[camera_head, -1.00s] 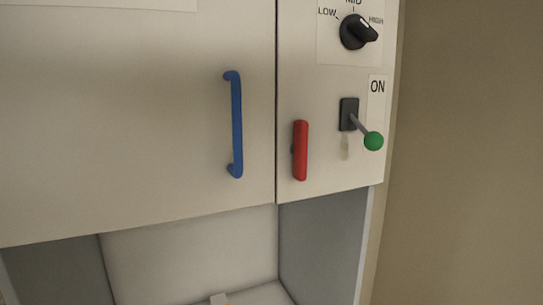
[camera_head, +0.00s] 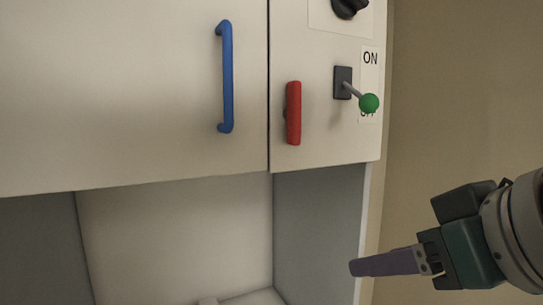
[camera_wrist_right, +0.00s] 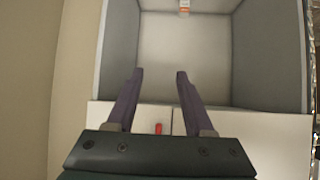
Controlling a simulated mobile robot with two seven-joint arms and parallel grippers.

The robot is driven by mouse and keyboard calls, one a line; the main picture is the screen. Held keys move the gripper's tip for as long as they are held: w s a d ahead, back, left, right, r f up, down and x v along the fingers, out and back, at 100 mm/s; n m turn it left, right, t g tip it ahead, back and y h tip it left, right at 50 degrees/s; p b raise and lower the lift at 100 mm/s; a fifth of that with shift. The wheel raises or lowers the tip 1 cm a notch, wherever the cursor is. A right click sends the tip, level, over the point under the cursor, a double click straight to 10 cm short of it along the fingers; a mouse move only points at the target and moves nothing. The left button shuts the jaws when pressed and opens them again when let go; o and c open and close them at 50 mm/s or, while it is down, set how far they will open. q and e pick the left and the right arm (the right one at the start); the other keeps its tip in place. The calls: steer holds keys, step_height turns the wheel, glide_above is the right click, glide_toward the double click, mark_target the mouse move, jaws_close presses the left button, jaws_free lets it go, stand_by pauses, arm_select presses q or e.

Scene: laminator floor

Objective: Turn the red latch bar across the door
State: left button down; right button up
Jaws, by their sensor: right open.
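The red latch bar (camera_head: 293,113) stands upright on the panel just right of the door seam in the head view. It lies beside the door (camera_head: 120,90), not across it. The door carries a vertical blue handle (camera_head: 227,77). My right gripper (camera_head: 358,267) is at the lower right, below and to the right of the latch bar, apart from it. In the right wrist view the gripper (camera_wrist_right: 160,80) shows two purple fingers spread apart with nothing between them. A small red piece, likely the latch bar (camera_wrist_right: 158,128), shows beyond them. My left gripper is not in view.
A lever with a green knob (camera_head: 369,103) sticks out right of the latch bar, by an ON/OFF label (camera_head: 370,70). A black dial (camera_head: 349,8) is above. Below the door is an open grey recess (camera_head: 315,225). A beige wall (camera_head: 460,90) is at right.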

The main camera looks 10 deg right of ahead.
steer(key=w+a+r+t+y+b, duration=0.1)
steer(key=w+r+t+b, duration=0.35)
steer(key=w+r, duration=0.2)
arm_select(q)
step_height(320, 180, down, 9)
steer(key=b, duration=0.2)
arm_select(e)
steer(key=n+t+y, duration=0.1)
steer(key=t+y, duration=0.1)
glide_toward(298, 107)
steer(key=p+x, duration=0.4)
steer(key=x, duration=0.3)
steer(key=shift+w+r, duration=0.15)
steer(key=shift+w, duration=0.1)
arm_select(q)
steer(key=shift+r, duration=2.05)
arm_select(e)
steer(key=shift+w+a+f, duration=0.2)
steer(key=shift+w, duration=0.45)
jaws_close()
